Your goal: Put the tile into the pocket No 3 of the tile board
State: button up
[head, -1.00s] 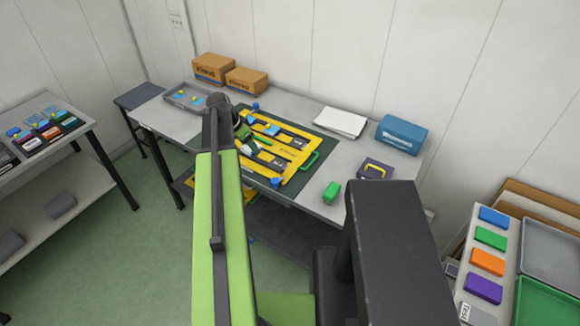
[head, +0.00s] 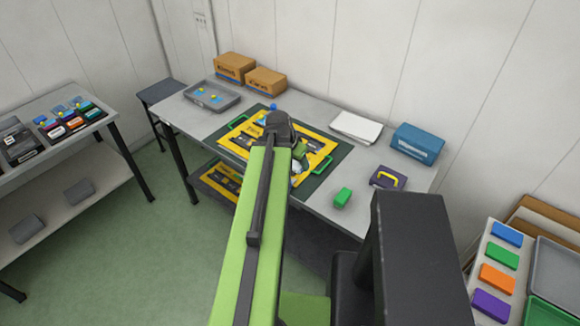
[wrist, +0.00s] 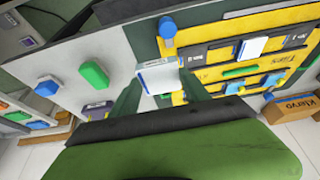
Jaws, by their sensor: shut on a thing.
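The tile (wrist: 160,77), whitish with a blue edge, is between the two green fingers of my gripper (wrist: 161,95) in the wrist view. My gripper is shut on it. In the head view my gripper (head: 299,158) is over the right part of the yellow tile board (head: 230,146), partly hidden by my arm. In the wrist view the tile is by the board's yellow edge (wrist: 174,46), beside a blue knob (wrist: 167,28). The board has dark pockets, some holding blue or white tiles. I cannot read which pocket is No 3, nor tell the tile's height.
White paper (head: 356,126), a blue box (head: 417,143) and a grey tray (head: 199,97) are behind. Bare table lies between the block and paper.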

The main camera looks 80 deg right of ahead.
jog(key=w+d+f+b, duration=0.1)
jog(key=d+f+b, duration=0.1)
jog(key=d, duration=0.1)
jog(key=w+d+f+b, duration=0.1)
jog(key=d+f+b, duration=0.1)
jog(key=d, duration=0.2)
jog(key=w+d+f+b, duration=0.2)
jog(key=d+f+b, duration=0.1)
jog(key=shift+d, duration=0.3)
jog(key=shift+w+d, duration=0.15)
jog(key=shift+d, duration=0.1)
notch_tip(320, 180, down, 4)
jog(key=b, duration=0.4)
jog(key=shift+f, duration=0.2)
jog(key=shift+r, duration=0.2)
jog(key=shift+f, duration=0.15)
jog(key=o, duration=1.5)
jog(key=shift+c, duration=0.2)
